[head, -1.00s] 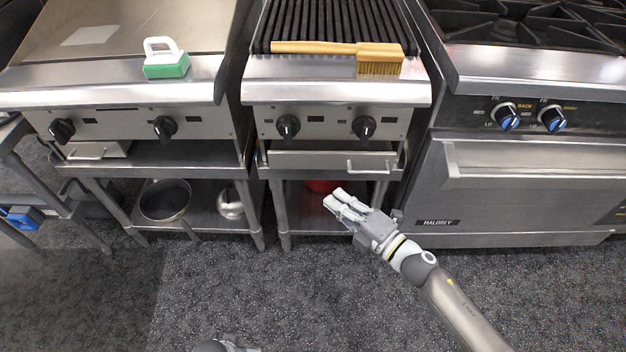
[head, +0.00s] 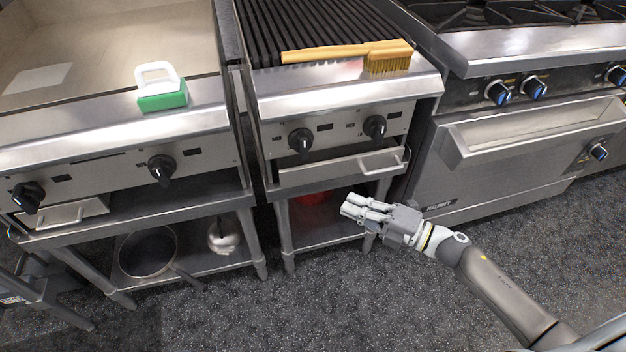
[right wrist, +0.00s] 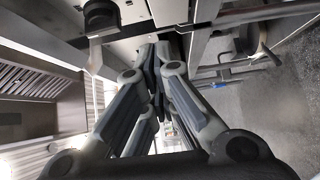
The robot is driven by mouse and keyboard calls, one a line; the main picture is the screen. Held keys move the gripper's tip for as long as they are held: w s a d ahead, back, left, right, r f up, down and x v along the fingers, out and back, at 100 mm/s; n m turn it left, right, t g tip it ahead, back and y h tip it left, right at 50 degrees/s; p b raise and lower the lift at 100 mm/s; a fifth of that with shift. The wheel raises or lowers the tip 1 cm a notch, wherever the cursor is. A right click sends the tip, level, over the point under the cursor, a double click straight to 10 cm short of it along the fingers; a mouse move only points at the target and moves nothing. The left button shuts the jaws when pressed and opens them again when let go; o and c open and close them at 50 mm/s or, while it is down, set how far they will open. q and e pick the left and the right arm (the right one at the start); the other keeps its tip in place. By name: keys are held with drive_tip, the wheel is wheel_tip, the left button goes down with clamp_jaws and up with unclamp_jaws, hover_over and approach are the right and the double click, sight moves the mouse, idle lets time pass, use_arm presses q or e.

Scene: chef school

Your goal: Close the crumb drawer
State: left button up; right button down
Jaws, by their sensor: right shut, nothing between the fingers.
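A wide steel drawer (head: 330,168) with a bar handle (head: 382,160) sits below the knobs of the middle grill. A smaller drawer (head: 62,214) with a handle is under the left griddle. I cannot tell from the pictures which one is the crumb drawer or exactly how far either stands out. My right gripper (head: 350,206) is shut and empty, in front of and below the middle drawer's handle, apart from it in the head view. Its closed fingers (right wrist: 154,65) fill the middle of the right wrist view. My left gripper is not in view.
A wooden brush (head: 390,60) lies on the grill's front ledge, and a green-and-white scrubber (head: 162,95) stands on the griddle's ledge. A pan (head: 146,255) and a red item (head: 315,198) are on the lower shelves. An oven (head: 500,160) stands right. The floor in front is clear.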

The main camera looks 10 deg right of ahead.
sight(315, 169)
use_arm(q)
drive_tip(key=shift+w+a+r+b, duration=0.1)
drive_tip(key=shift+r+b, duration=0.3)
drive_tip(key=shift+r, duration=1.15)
use_arm(e)
drive_tip(key=shift+w+a, duration=1)
drive_tip(key=shift+w, duration=0.55)
drive_tip(key=shift+w+a, duration=1)
drive_tip(key=shift+w, duration=0.6)
drive_tip(key=shift+w+a, duration=1)
drive_tip(key=shift+w, duration=0.55)
drive_tip(key=shift+w, duration=0.1)
drive_tip(key=w+b, duration=0.1)
drive_tip(key=w, duration=0.3)
drive_tip(key=shift+a+f+b, duration=0.1)
drive_tip(key=shift+b, duration=0.3)
drive_tip(key=shift+w, duration=0.2)
drive_tip(key=shift+w+r, duration=0.1)
drive_tip(key=shift+r, duration=0.15)
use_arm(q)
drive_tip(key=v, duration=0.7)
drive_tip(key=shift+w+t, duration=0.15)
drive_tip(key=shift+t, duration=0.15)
